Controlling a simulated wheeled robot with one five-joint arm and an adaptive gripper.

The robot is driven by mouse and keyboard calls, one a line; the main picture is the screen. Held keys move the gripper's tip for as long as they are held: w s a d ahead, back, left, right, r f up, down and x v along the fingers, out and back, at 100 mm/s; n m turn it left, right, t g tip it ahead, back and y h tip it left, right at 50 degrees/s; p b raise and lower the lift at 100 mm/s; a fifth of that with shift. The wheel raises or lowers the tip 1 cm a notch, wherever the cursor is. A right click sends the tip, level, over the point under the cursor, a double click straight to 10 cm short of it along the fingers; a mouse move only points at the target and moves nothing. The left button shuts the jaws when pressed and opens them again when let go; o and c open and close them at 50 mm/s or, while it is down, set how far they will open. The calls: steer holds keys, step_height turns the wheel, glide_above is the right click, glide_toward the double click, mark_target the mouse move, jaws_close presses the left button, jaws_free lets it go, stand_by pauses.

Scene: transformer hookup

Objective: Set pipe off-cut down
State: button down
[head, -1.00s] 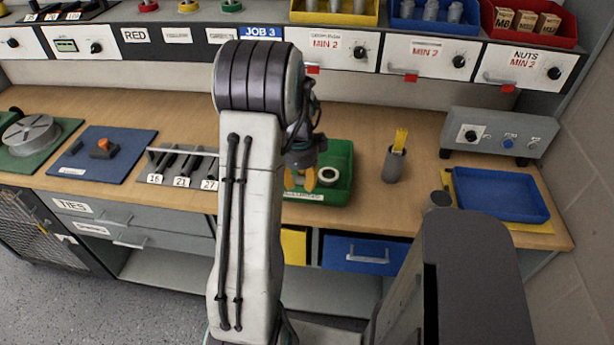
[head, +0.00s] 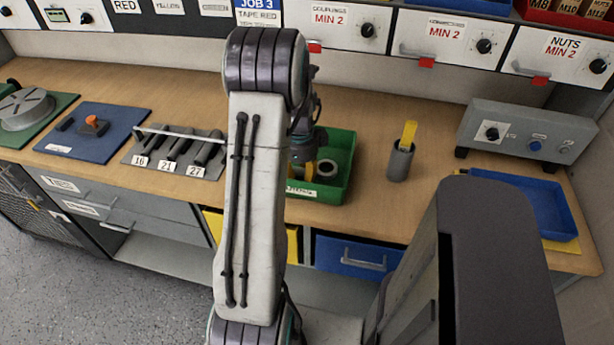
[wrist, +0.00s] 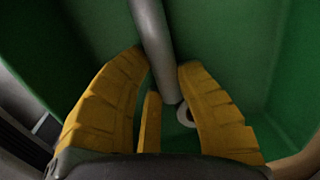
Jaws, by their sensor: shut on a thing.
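The pipe off-cut (wrist: 152,32) is a plain grey tube between my gripper's yellow fingertips (wrist: 163,66) in the wrist view. My gripper is shut on it, and the tube slants inside the green bin (wrist: 225,40). In the head view my gripper (head: 298,180) is low inside the green bin (head: 335,188), at its left part. My arm hides much of it there, and I cannot make out the off-cut in that view. Whether the tube touches the bin floor I cannot tell.
A white ring (head: 327,167) lies in the bin, close to my right finger in the wrist view (wrist: 184,114). A grey cup (head: 400,162) with a yellow item stands right of the bin. A socket rack (head: 172,152) stands left. Bare bench lies between bin and cup.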

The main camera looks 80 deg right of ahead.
steer(key=shift+w+f, duration=0.15)
steer(key=shift+f, duration=0.05)
steer(key=shift+f, duration=0.1)
steer(key=c, duration=1)
jaws_free()
steer(key=shift+o, duration=0.2)
